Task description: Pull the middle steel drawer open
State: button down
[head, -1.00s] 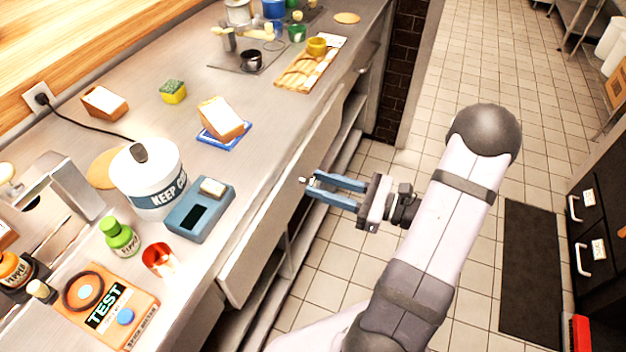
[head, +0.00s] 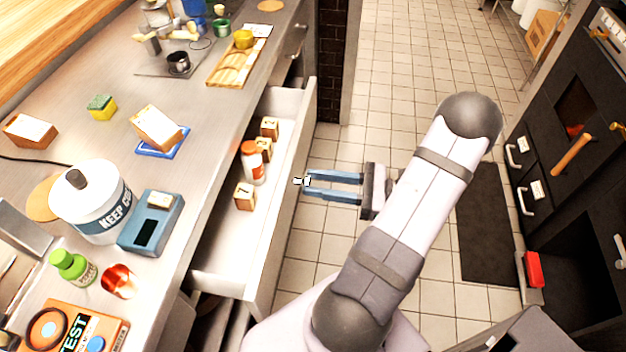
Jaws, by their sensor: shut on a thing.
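The middle steel drawer (head: 212,262) stands pulled out from under the counter, its inside showing. In it are several small wooden blocks (head: 244,196) and a white bottle with an orange cap (head: 252,163). My gripper (head: 306,182) has its two blue fingers shut on the drawer's small knob (head: 299,181), at the middle of the drawer front. The fingers point left, and the wrist is to the right over the tiled floor.
A black oven (head: 540,110) stands at the right.

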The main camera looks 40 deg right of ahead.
jog(key=c, duration=1.4)
grip_release()
jog(key=shift+o, duration=0.2)
jog(key=v, duration=0.7)
jog(key=shift+b, duration=0.3)
jog(key=shift+s+d, duration=0.1)
